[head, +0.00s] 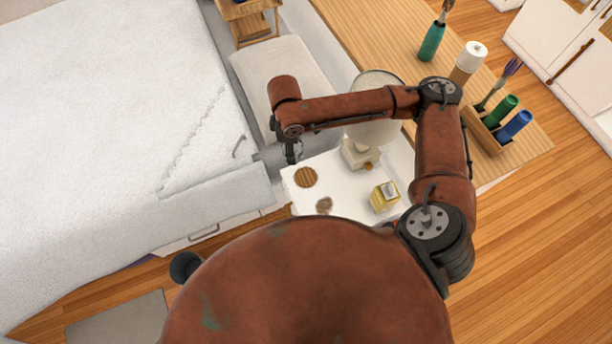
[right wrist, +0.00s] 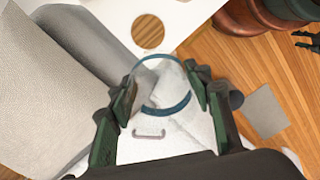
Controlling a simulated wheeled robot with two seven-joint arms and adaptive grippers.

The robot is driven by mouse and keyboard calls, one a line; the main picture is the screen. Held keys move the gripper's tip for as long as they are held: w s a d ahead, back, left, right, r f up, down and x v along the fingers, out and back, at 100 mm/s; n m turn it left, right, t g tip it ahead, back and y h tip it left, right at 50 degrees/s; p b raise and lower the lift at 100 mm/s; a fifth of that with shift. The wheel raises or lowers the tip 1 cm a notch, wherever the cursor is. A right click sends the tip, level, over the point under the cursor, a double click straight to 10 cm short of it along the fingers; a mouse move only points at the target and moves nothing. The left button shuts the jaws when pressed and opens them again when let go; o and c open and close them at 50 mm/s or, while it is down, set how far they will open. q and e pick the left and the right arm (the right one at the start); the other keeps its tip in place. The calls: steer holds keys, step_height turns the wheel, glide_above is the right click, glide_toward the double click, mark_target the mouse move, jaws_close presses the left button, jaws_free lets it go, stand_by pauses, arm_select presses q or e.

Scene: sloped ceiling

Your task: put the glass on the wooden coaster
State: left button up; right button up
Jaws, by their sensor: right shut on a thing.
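My right gripper (head: 292,154) hangs in the gap between the bed and the white nightstand, just above and left of the wooden coaster (head: 306,177) in the head view. In the right wrist view the right gripper (right wrist: 166,97) is shut on a clear glass (right wrist: 160,73) with a blue ring. The glass is held in the air, and in the head view it is small and mostly hidden by the gripper. The round coaster (right wrist: 148,31) lies bare on the nightstand, beyond the glass in the right wrist view. My left gripper does not show in the head view.
The nightstand (head: 349,206) also holds a lamp (head: 376,131), a yellow box-like object (head: 384,197) and a small brownish item (head: 324,205). A white bed (head: 110,100) is at left. A wooden desk (head: 375,42) with bottles stands behind.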

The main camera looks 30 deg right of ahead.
steer(key=f+n, duration=0.1)
steer(key=s+f+n, duration=0.1)
steer(key=n, duration=0.1)
steer(key=s+a+n, duration=0.1)
steer(key=shift+f+n, duration=0.4)
steer(key=s+a+f+n+p, duration=0.2)
steer(key=s+a+f+n, duration=0.35)
steer(key=n, duration=1.05)
steer(key=w+d+f, duration=0.2)
steer(key=d+f, duration=0.1)
steer(key=w+d+f+b, duration=0.1)
steer(key=w+d+f, duration=0.1)
steer(key=d+f, duration=0.1)
steer(key=w+d+f+b, duration=0.1)
steer(key=w+d+f, duration=0.2)
steer(key=d+f, duration=0.1)
steer(key=shift+f, duration=0.1)
steer(key=shift+w+d+f, duration=0.3)
steer(key=shift+d+f, duration=0.15)
steer(key=shift+f, duration=0.15)
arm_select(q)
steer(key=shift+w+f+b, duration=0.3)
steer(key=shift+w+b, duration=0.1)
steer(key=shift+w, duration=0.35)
arm_select(e)
steer(key=shift+w+d+f, duration=0.1)
steer(key=shift+f, duration=0.8)
steer(key=shift+w+d+f, duration=0.1)
steer(key=shift+f, duration=0.75)
